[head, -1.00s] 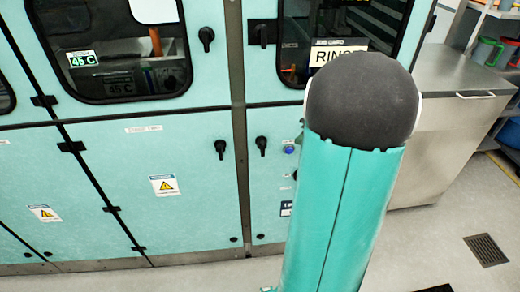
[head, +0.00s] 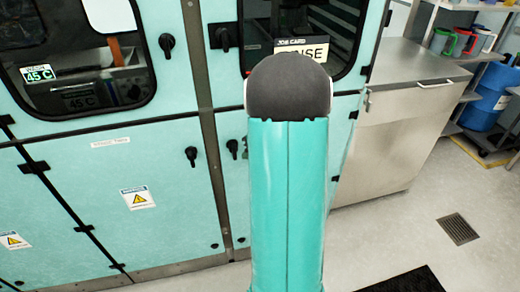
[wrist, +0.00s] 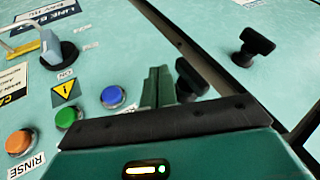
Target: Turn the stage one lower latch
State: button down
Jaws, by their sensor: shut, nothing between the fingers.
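Two black lower latches show on the teal machine in the head view. The other (head: 232,148) is just across the metal seam. In the wrist view these appear as the far latch (wrist: 255,45) across the seam and the near latch (wrist: 190,80). My gripper (wrist: 160,88) shows its green fingers closed together and empty, beside the near latch and apart from the far one. Whether it touches the near latch is unclear. My arm hides most of the gripper in the head view.
Blue (wrist: 113,97), green (wrist: 68,118) and orange (wrist: 19,142) buttons and a lever switch (wrist: 58,50) sit on the panel near my gripper. Upper latches (head: 166,43) are above. A steel cabinet (head: 390,130) stands at right, with open floor before it.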

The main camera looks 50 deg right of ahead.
jog(key=shift+w+a, duration=0.4)
jog(key=shift+w+f, duration=0.1)
dwell(0.4)
